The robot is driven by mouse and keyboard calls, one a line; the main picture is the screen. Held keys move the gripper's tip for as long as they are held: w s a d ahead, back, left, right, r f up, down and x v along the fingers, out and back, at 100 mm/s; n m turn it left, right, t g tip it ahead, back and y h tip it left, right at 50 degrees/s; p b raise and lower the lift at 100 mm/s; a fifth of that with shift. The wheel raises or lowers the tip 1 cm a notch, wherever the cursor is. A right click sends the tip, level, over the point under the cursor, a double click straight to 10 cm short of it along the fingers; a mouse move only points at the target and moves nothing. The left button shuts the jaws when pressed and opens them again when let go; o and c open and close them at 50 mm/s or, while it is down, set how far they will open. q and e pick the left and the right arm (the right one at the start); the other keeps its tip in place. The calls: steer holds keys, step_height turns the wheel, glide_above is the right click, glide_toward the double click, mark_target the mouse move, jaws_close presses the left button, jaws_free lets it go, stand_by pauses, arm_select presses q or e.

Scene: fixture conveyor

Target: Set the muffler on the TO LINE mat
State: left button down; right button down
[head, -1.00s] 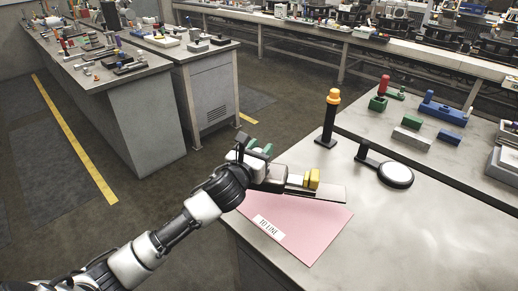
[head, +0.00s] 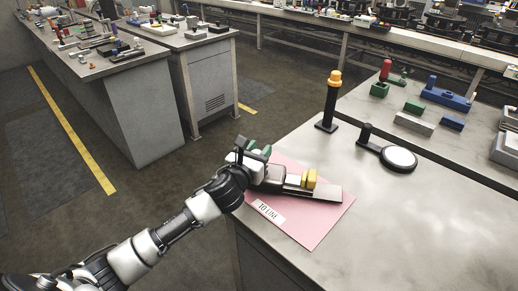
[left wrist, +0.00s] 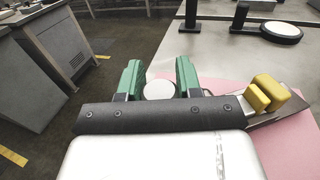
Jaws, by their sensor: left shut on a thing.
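My left gripper (head: 258,150) has two green fingers closed on a pale, round-ended piece, which I take for the muffler (left wrist: 159,90). It fills the gap between the fingers in the left wrist view; most of it is hidden by my gripper. The pink TO LINE mat (head: 306,222) lies at the table's near left corner. My gripper is over its back left edge. The mat also shows at the right in the left wrist view (left wrist: 295,145). I cannot tell whether the muffler touches the mat. My right gripper is not in view.
A grey strip with yellow blocks (head: 309,178) reaches from my gripper over the mat. A black post with a yellow top (head: 331,105) and a round white-topped disc (head: 399,158) stand behind. The table right of the mat is clear.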

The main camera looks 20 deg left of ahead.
arm_select(q)
steer(key=shift+f+b, duration=0.35)
steer(key=shift+f, duration=0.25)
stand_by(0.7)
steer(key=c, duration=0.7)
jaws_free()
steer(key=shift+f, duration=0.1)
steer(key=s, duration=0.7)
steer(key=s+b, duration=0.1)
steer(key=s, duration=0.2)
steer(key=shift+s+a, duration=0.4)
